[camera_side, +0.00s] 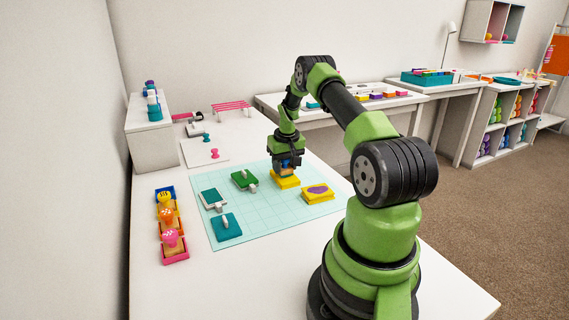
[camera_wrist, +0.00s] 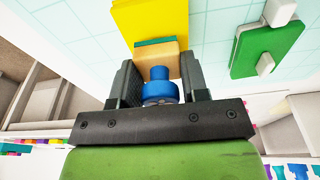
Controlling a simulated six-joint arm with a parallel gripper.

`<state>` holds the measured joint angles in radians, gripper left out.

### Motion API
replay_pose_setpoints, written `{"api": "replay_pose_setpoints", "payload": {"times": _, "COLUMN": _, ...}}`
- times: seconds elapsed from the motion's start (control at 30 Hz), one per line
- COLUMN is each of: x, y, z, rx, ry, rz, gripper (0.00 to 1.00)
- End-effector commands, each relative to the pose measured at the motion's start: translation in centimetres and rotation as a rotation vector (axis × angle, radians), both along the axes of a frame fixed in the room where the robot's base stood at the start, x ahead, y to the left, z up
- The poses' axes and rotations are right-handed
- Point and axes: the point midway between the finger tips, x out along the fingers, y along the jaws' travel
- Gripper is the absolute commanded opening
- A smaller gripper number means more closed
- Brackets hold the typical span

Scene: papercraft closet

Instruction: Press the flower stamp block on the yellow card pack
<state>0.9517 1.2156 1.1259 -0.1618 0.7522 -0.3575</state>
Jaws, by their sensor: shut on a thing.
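My gripper (camera_side: 288,163) points down over the mat, shut on a stamp block. In the wrist view, the stamp block (camera_wrist: 157,62) has a blue knob (camera_wrist: 158,75), a wooden body and a teal layer, and sits between the two dark fingers of my gripper (camera_wrist: 160,88). Its stamping face is hidden, so I cannot tell its design. A yellow card pack (camera_side: 287,182) lies directly below; the pack (camera_wrist: 150,18) also shows beyond the block in the wrist view. Whether block and pack touch is unclear. Another yellow card pack (camera_side: 318,194), with a purple shape, lies to the right.
A tray of colourful stamps (camera_side: 174,247) stands at the left. The mat's front area is clear.

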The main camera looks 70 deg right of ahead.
Motion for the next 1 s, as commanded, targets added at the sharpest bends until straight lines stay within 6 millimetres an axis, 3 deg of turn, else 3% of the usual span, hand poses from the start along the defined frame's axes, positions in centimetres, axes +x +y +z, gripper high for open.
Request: {"api": "replay_pose_setpoints", "payload": {"times": 1.0, "x": -0.02, "y": 0.04, "z": -0.96, "rx": 0.001, "ry": 0.001, "rz": 0.000, "gripper": 0.09}}
